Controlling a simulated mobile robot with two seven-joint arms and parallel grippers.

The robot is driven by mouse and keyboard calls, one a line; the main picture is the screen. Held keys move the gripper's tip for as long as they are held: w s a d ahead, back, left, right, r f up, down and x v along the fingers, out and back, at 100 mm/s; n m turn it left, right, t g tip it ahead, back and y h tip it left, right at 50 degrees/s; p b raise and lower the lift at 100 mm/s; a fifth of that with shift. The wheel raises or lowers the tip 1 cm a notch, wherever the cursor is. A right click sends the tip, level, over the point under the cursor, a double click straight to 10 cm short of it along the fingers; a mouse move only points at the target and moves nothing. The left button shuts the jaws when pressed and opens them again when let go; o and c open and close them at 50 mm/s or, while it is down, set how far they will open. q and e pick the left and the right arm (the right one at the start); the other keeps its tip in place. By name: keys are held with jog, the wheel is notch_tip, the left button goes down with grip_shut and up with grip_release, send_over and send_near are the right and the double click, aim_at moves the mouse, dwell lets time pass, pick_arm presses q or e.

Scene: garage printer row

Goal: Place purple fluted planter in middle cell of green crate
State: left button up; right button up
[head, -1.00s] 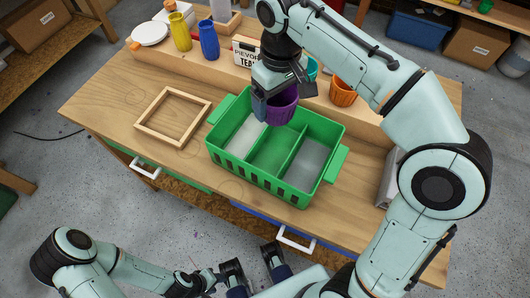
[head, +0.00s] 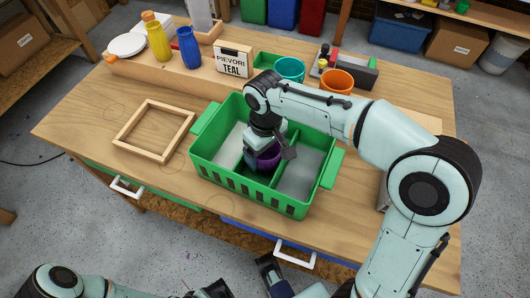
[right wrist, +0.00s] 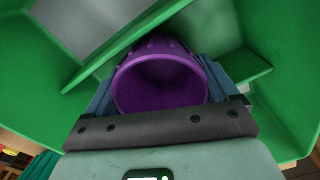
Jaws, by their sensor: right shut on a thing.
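The purple fluted planter (head: 268,160) is inside the middle cell of the green crate (head: 240,185), between its two dividers. My right gripper (head: 262,152) is shut on it from above. In the right wrist view the planter (right wrist: 160,83) sits between the fingers of this gripper (right wrist: 162,88), with its opening toward the camera and green walls around it. Whether its base touches the cell floor is hidden. My left gripper (head: 240,281) is at the bottom edge, partly cut off, with its fingers apart and nothing visible between them.
An empty wooden frame (head: 125,142) lies left of the crate. Behind are a yellow bottle (head: 157,42), a blue bottle (head: 188,47), a PIEVORI TEAL sign (head: 234,60), a teal pot (head: 290,69) and an orange pot (head: 337,82). The bench (head: 75,125) is bare at left.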

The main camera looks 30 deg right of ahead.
pick_arm(q)
jog(key=shift+w+f, duration=0.15)
jog(key=shift+w, duration=0.05)
pick_arm(e)
jog(key=shift+f, duration=0.4)
jog(key=shift+f, duration=0.15)
jog(key=o, duration=0.8)
pick_arm(q)
jog(key=shift+w+a, duration=0.1)
pick_arm(e)
jog(key=shift+r, duration=0.45)
pick_arm(q)
jog(key=r+p, duration=0.1)
jog(key=s+r+p, duration=0.2)
jog(key=shift+s+d+r+g+p, duration=0.1)
jog(key=shift+s+d+g+p, duration=0.05)
jog(key=shift+d+g+p, duration=0.2)
pick_arm(e)
notch_tip(320, 180, up, 12)
jog(key=shift+f, duration=0.25)
pick_arm(q)
jog(key=shift+a, duration=0.15)
